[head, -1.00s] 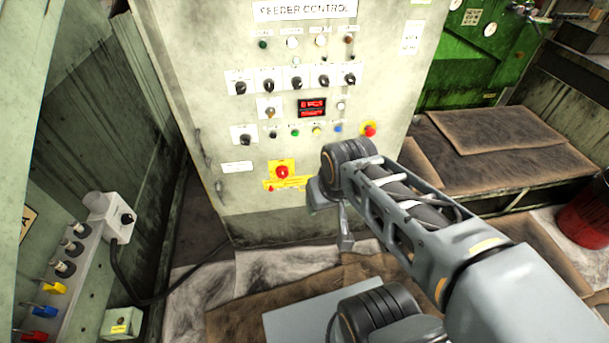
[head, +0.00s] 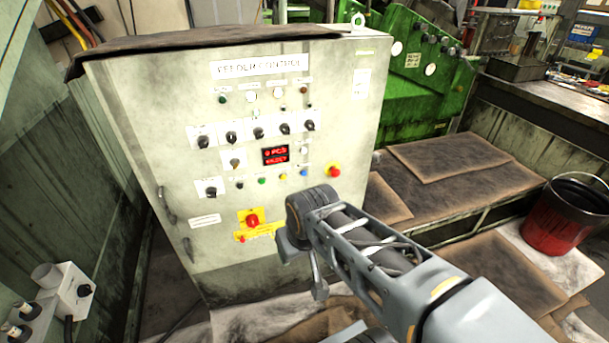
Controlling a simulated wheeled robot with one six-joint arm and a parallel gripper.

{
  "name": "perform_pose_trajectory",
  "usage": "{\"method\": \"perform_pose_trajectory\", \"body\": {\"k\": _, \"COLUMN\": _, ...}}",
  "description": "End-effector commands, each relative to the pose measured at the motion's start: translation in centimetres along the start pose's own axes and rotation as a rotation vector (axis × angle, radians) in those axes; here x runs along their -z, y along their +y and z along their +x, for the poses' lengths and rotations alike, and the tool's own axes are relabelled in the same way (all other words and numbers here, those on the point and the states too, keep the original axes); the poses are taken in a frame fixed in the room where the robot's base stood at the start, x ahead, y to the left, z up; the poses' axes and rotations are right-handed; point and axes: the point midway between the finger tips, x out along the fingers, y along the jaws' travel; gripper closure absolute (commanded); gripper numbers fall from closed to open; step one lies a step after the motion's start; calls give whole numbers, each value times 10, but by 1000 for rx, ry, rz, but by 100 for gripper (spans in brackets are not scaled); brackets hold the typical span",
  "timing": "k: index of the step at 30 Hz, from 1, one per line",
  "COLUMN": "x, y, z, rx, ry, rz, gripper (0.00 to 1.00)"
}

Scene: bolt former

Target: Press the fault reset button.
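The grey feeder control cabinet (head: 350,130) faces me in the head view. A row of small buttons crosses its middle: a black one (head: 239,185), a green one (head: 262,181), a yellow one (head: 282,177) and a blue one (head: 304,173). Their labels are too small to read, so I cannot tell which is the fault reset button. A white control (head: 304,150) sits above the blue one. My gripper (head: 318,288) hangs below the wrist, in front of the cabinet's lower right, apparently touching nothing. Its finger opening cannot be made out.
A red mushroom button (head: 333,171) sits right of the row. Black selector knobs (head: 258,134) and a red-lit display (head: 275,155) are above. A red bucket (head: 565,212) stands at right.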

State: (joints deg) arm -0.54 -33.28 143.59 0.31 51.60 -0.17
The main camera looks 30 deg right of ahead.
Motion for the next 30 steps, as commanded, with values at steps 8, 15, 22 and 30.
{"method": "perform_pose_trajectory", "body": {"k": 8, "x": 0, "y": 0, "z": 0, "rx": 0, "ry": 0, "rz": 0, "gripper": 65}}
{"method": "perform_pose_trajectory", "body": {"k": 15, "x": 0, "y": 0, "z": 0, "rx": 0, "ry": 0, "rz": 0, "gripper": 88}}
{"method": "perform_pose_trajectory", "body": {"k": 22, "x": 0, "y": 0, "z": 0, "rx": 0, "ry": 0, "rz": 0, "gripper": 100}}
{"method": "perform_pose_trajectory", "body": {"k": 30, "x": 0, "y": 0, "z": 0, "rx": 0, "ry": 0, "rz": 0, "gripper": 100}}
